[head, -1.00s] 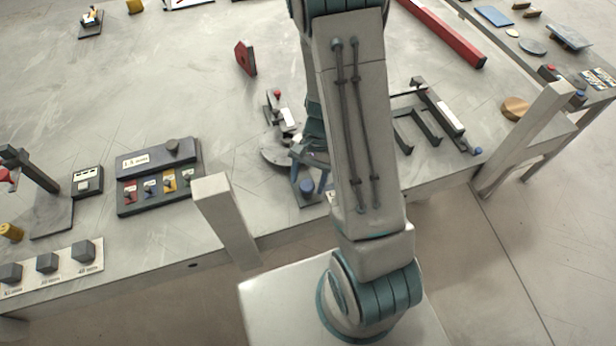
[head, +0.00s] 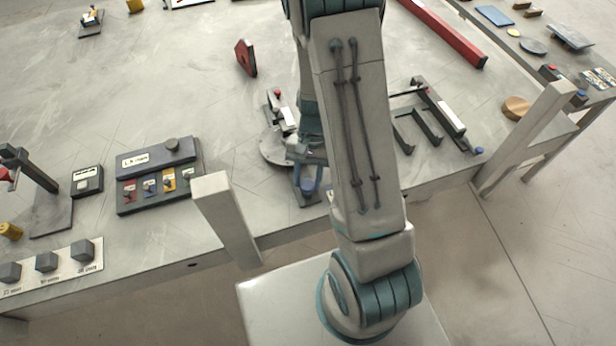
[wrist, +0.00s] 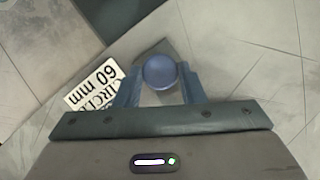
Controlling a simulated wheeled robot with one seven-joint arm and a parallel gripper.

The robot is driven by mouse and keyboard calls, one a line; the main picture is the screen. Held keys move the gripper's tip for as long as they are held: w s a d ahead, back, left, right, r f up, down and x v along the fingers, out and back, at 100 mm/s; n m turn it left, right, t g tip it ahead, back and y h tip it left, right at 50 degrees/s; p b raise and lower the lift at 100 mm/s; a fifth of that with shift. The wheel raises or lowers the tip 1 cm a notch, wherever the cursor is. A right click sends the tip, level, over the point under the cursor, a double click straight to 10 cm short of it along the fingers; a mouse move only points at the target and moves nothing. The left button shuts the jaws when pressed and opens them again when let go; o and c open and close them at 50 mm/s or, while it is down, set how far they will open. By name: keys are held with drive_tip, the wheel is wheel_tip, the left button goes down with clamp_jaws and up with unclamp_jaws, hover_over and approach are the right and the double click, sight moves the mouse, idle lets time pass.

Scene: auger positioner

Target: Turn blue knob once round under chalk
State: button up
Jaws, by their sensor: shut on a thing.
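The blue knob (wrist: 160,72) is round and sits between the two blue fingers of my gripper (wrist: 160,82) in the wrist view. My gripper is shut on it from both sides. In the head view the knob (head: 308,184) shows near the table's front edge, just below my gripper's blue parts. A white label (wrist: 95,86) reading "CIRCLE 60 mm" lies beside the knob in the wrist view. A grey round disc (head: 272,150) is behind the knob, partly hidden by my arm. I cannot make out the chalk.
A device with a red knob (head: 277,93) stands behind the disc. A dark panel with coloured tabs (head: 160,186) is to the left, and a dark bracket fixture (head: 440,108) to the right. A pale post (head: 224,215) rises by the front edge. The table (head: 130,90) is largely clear farther back.

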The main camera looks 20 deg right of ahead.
drive_tip(key=n, duration=0.2)
drive_tip(key=n+h, duration=0.1)
drive_tip(key=n+h+b, duration=0.1)
drive_tip(key=n, duration=0.1)
drive_tip(key=shift+w+a+n, duration=0.1)
drive_tip(key=shift+a+n, duration=0.15)
drive_tip(key=shift+n, duration=0.05)
drive_tip(key=n+h, duration=0.2)
drive_tip(key=n, duration=0.3)
drive_tip(key=shift+a+b, duration=0.15)
drive_tip(key=shift+b, duration=0.25)
drive_tip(key=shift+n, duration=0.3)
drive_tip(key=o, duration=1)
drive_tip(key=v, duration=1.4)
drive_tip(key=shift+a, duration=0.2)
drive_tip(key=shift+f, duration=0.1)
